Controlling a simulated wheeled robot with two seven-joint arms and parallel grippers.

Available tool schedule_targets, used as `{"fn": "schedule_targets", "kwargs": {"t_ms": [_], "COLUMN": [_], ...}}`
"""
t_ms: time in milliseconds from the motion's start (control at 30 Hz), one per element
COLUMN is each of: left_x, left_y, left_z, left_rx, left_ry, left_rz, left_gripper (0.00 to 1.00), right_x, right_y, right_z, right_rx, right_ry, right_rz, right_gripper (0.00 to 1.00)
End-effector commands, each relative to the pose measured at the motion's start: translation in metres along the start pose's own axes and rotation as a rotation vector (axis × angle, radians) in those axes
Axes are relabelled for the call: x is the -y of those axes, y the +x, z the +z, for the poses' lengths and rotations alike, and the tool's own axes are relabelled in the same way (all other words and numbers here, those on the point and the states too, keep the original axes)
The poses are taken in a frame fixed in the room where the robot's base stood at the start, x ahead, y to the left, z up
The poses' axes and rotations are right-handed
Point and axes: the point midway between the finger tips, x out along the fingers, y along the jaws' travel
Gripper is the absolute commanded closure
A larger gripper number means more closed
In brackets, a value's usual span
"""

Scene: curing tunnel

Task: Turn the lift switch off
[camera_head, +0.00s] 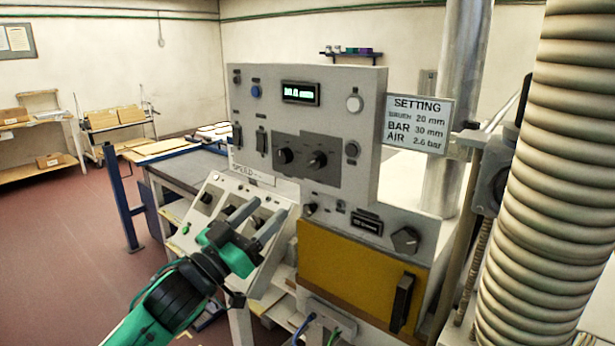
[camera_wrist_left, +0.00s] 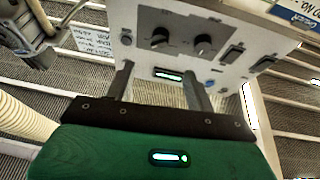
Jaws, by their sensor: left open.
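The grey control panel (camera_head: 330,115) stands ahead of my left arm, with two dark rocker switches (camera_head: 262,140) on its left side. A sloped lower console (camera_head: 208,200) also carries small dark switches. No label reading "lift" is legible, so I cannot tell which one is the lift switch or its position. My left gripper (camera_head: 271,208) is open and empty, its two grey fingers over the sloped console and partly hiding it. In the left wrist view, the open fingers (camera_wrist_left: 160,78) point toward a panel with two black knobs (camera_wrist_left: 203,44) and dark switches (camera_wrist_left: 232,55). Contact cannot be told.
A yellow door (camera_head: 345,265) with a black handle is below the panel. A setting sign (camera_head: 419,125) is at its right. A thick ribbed hose (camera_head: 545,190) fills the right side. A workbench (camera_head: 185,165) stands behind at left. Red floor at left is open.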

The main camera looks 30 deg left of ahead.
Motion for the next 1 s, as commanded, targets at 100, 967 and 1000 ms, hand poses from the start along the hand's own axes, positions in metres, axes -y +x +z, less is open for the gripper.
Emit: {"fn": "schedule_targets", "kwargs": {"t_ms": [100,967,1000], "left_x": [0.0,0.001,0.001], "left_y": [0.006,0.118,0.122], "left_z": [-0.003,-0.003,-0.003], "left_rx": [-0.005,-0.001,-0.001], "left_ry": [-0.001,0.0,0.0], "left_rz": [0.002,-0.002,-0.002], "left_gripper": [0.45,0.45,0.45], "right_x": [0.0,-0.001,-0.001], "right_y": [-0.003,-0.045,-0.047], "right_z": [0.0,-0.004,-0.004], "right_rx": [0.0,0.0,0.0], "right_ry": [0.0,0.0,0.0], "right_rz": [0.0,0.0,0.0], "right_gripper": [0.64,0.64,0.64]}}
